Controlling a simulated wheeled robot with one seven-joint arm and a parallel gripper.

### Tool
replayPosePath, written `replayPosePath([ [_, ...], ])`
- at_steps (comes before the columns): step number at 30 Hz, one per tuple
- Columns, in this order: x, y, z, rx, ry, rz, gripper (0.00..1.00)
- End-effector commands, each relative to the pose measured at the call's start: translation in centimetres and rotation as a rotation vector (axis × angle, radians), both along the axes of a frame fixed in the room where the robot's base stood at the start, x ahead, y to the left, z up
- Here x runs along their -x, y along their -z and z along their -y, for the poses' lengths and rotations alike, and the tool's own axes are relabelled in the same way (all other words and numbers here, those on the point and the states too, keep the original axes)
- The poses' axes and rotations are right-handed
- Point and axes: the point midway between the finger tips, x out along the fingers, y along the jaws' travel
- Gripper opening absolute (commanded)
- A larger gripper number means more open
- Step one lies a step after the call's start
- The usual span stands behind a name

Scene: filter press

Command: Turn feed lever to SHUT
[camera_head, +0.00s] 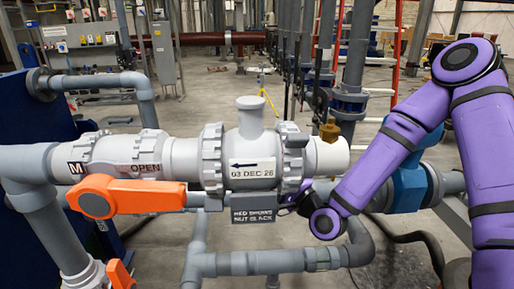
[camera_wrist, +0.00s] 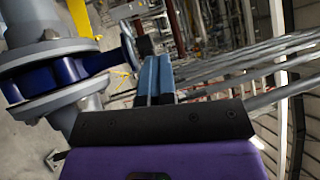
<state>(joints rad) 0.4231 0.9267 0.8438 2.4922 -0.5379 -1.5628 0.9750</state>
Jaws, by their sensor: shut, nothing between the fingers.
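The orange lever (camera_head: 140,196) lies level along the grey pipe, with its round hub (camera_head: 97,197) at the left and its bar pointing right. The word OPEN (camera_head: 145,168) shows on the valve body just above it. My gripper (camera_wrist: 156,65) is shut and empty in the wrist view, its two blue fingers side by side. In the head view, my purple wrist is right of the lever, beyond the grey fitting, and the fingers are mostly hidden there. My gripper is apart from the lever, and the lever does not show clearly in the wrist view.
A grey fitting (camera_head: 249,150) carries an arrow label and a dark sign (camera_head: 252,214) hangs below it. A second orange handle (camera_head: 120,275) is at the lower left. Lower grey pipes (camera_head: 240,263) run beneath. A blue flange (camera_wrist: 65,75) is close on the left in the wrist view.

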Motion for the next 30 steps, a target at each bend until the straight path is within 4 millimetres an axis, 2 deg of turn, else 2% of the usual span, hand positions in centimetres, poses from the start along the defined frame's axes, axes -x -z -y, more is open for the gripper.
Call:
replayPosePath([
  [6,0.4,0.0,-1.4,-0.001,0.0,-0.001,0.0],
  [16,0.5,0.0,-2.4,0.0,0.001,0.0,0.0],
  [30,0.6,0.0,-5.5,-0.001,0.001,-0.001,0.0],
])
